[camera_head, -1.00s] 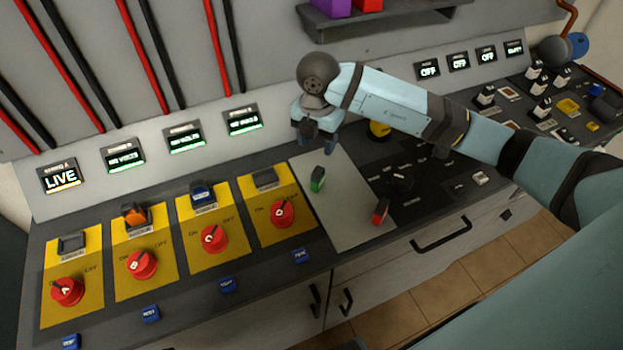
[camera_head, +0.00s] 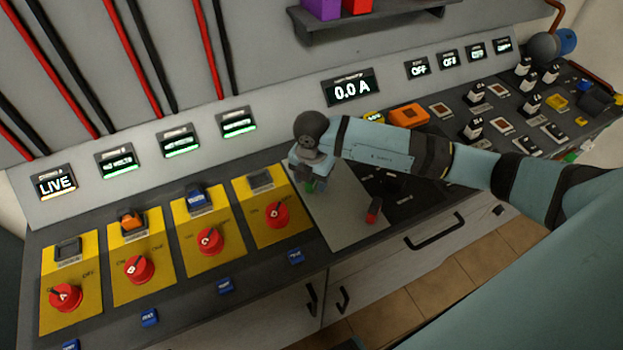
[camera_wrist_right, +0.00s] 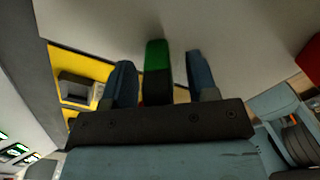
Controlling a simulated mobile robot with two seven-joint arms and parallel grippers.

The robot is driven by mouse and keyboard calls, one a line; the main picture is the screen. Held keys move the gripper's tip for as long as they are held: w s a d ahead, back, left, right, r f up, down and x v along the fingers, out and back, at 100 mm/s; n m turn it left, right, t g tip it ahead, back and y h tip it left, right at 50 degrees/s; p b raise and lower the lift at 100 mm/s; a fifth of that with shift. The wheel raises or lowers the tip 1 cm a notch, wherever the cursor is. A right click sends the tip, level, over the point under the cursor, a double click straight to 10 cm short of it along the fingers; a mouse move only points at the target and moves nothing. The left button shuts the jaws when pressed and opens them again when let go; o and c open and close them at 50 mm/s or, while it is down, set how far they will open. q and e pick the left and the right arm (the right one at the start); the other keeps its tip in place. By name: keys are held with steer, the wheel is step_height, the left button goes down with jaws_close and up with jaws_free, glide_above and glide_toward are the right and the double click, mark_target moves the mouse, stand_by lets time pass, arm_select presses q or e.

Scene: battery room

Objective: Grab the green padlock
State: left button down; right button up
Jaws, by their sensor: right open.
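The green padlock (camera_head: 323,185) stands on the grey mat (camera_head: 345,228) of the console, mostly hidden behind my right gripper (camera_head: 312,183) in the head view. In the right wrist view the green padlock (camera_wrist_right: 157,56) shows between the two dark blue fingers of my right gripper (camera_wrist_right: 162,80). The fingers are apart, with a gap on each side of the padlock, the left gap looking narrower. My left gripper is in neither view.
A red padlock (camera_head: 373,211) stands on the mat's right side. Yellow panels with red rotary switches (camera_head: 277,214) line the console to the left. An orange block (camera_head: 408,115) and several switches sit behind and to the right of my right arm. A shelf (camera_head: 372,20) hangs above.

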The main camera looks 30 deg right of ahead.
jaws_close()
steer(key=shift+r, duration=0.1)
